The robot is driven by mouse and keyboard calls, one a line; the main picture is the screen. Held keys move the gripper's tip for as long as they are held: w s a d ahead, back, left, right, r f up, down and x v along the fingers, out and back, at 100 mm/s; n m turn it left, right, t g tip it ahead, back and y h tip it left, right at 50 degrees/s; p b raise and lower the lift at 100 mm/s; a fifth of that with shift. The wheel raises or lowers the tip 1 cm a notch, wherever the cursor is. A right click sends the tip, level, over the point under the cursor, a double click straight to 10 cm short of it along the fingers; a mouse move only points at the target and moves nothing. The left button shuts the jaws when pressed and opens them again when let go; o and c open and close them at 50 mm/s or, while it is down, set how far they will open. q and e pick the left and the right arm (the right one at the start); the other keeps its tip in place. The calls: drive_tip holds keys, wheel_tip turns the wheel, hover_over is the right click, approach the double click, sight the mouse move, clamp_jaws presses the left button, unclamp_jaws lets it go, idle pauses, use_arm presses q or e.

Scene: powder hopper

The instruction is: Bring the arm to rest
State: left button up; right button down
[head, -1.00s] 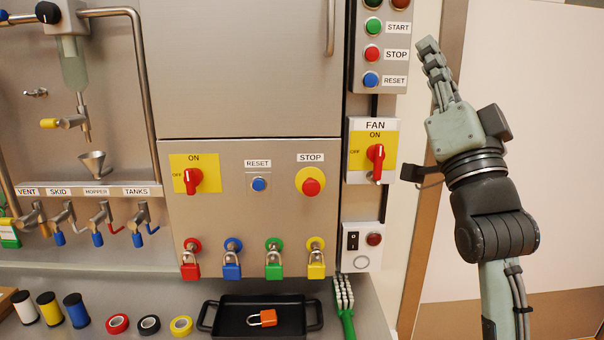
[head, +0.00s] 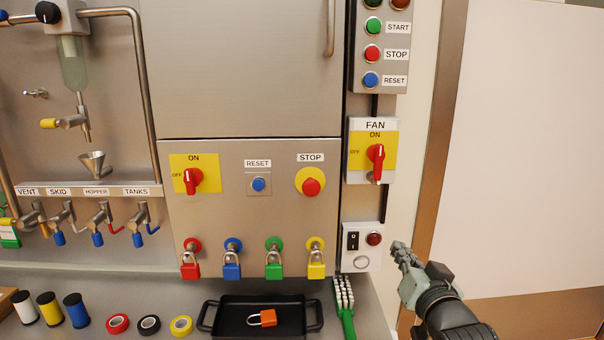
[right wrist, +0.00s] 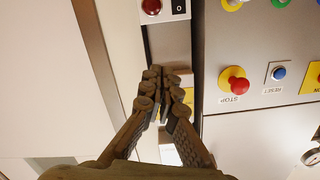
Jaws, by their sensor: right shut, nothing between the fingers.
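The gripper appears apart from the panel, though the exact gap cannot be told. My left gripper is not in view.
The steel cabinet (head: 250,90) carries a red main switch (head: 193,180), a stop button (head: 311,187) and several padlocks. A black tray (head: 230,315) holds an orange padlock (head: 263,318). A green brush (head: 345,305) lies beside it. The pale wall (head: 530,150) at right is clear.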

drive_tip(key=s+d+f+n+g, duration=0.1)
drive_tip(key=s+d+f+g, duration=0.15)
drive_tip(key=s+f, duration=0.6)
drive_tip(key=s+d+f+n+g+h, duration=0.1)
drive_tip(key=s+f+g, duration=0.3)
drive_tip(key=f, duration=1)
drive_tip(key=s+d+f+n+g, duration=0.1)
drive_tip(key=s+f+g, duration=0.4)
drive_tip(key=f, duration=0.7)
drive_tip(key=s+d+f+n+g, duration=0.1)
drive_tip(key=s+f, duration=0.3)
drive_tip(key=s, duration=0.3)
drive_tip(key=s+d+f+g+h, duration=0.1)
drive_tip(key=s+f, duration=0.3)
drive_tip(key=s, duration=0.3)
drive_tip(key=shift+s+d+f+n, duration=0.3)
drive_tip(key=shift+d+n, duration=0.1)
drive_tip(key=shift+w+g, duration=0.1)
drive_tip(key=shift+g, duration=0.15)
